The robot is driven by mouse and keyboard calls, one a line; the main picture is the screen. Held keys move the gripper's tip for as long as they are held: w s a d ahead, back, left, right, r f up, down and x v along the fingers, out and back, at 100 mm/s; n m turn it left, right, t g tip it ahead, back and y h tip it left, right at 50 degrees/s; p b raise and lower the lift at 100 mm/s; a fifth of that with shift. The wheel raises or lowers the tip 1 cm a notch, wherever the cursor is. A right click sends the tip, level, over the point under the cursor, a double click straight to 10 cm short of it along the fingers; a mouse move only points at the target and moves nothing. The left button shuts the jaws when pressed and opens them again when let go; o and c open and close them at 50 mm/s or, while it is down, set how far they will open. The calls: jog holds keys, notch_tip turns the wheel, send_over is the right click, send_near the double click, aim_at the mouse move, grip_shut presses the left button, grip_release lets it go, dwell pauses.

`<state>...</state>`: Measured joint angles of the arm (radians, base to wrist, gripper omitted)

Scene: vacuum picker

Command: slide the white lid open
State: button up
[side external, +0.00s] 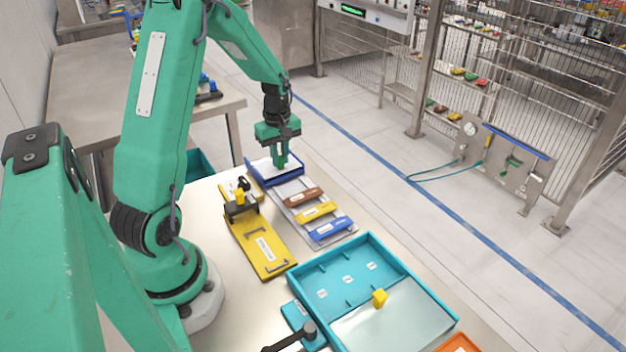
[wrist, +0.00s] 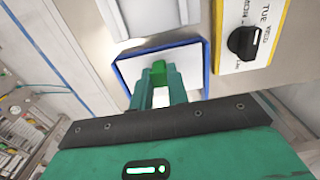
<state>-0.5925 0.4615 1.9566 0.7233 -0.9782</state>
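The white lid (side external: 288,166) is a flat white panel inside a blue-rimmed box (side external: 259,178) at the far end of the table. In the wrist view the white lid (wrist: 128,73) shows inside the blue rim (wrist: 206,70). My gripper (side external: 282,163) points down over this box. Its green fingers (wrist: 160,76) close around a small bright green knob (wrist: 158,67) at the lid. The knob's base and part of the lid are hidden by the fingers. I cannot tell from these views whether the box is open anywhere.
A grey rack (side external: 281,191) with brown, yellow and blue bars lies just in front of the box. A teal tray (side external: 335,260) with a frosted cover (side external: 395,315) and yellow knob (side external: 379,298) is nearer.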

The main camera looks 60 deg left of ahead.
grip_shut()
jog(key=shift+a, duration=4.05)
jog(key=o, duration=0.7)
grip_release()
jog(key=shift+d, duration=0.1)
jog(key=shift+r, duration=0.1)
jog(key=shift+r, duration=3.85)
